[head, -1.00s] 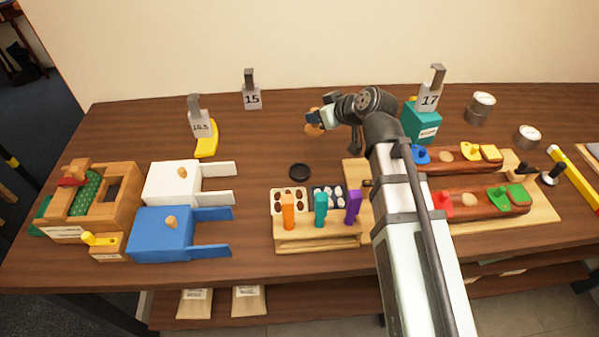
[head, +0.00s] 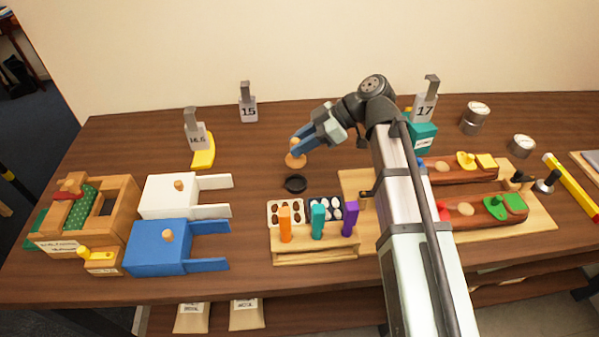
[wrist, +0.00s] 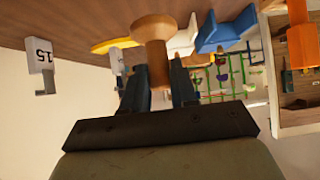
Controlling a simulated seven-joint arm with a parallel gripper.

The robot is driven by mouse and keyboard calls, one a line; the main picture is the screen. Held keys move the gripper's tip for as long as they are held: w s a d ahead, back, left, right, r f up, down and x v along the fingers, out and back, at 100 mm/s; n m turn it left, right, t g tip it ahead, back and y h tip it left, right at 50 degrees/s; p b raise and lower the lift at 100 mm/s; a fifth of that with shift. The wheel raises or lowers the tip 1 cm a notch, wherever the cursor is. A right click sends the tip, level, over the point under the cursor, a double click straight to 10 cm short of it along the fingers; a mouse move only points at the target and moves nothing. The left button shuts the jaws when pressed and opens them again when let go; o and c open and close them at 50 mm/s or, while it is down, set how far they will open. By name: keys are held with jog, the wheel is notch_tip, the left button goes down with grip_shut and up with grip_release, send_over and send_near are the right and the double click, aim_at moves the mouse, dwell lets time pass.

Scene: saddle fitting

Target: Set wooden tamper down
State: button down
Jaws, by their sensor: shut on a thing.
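The wooden tamper (head: 295,161) is light brown with a wide round base and a narrower neck. My gripper (head: 301,147) is shut on its upper part. The tamper is just behind the black round ring (head: 295,184), apart from it in the head view. In the wrist view, the tamper (wrist: 153,45) stands between the two blue-grey fingers (wrist: 160,88), its wide base toward the wooden tabletop (wrist: 60,20). I cannot tell whether the base touches the table.
In front is a wooden rack (head: 315,250) with orange, teal and purple tools. White (head: 165,194) and blue (head: 157,247) boxes stand left. A wooden board (head: 540,215) with saddle-like parts lies right. Grey tags 15 (head: 248,110) and 17 (head: 425,107) stand behind.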

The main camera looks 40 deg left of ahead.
jog(key=shift+f, duration=4.25)
jog(key=shift+f, duration=0.1)
jog(key=c, duration=0.9)
grip_release()
jog(key=v, duration=1.2)
jog(key=shift+w, duration=0.1)
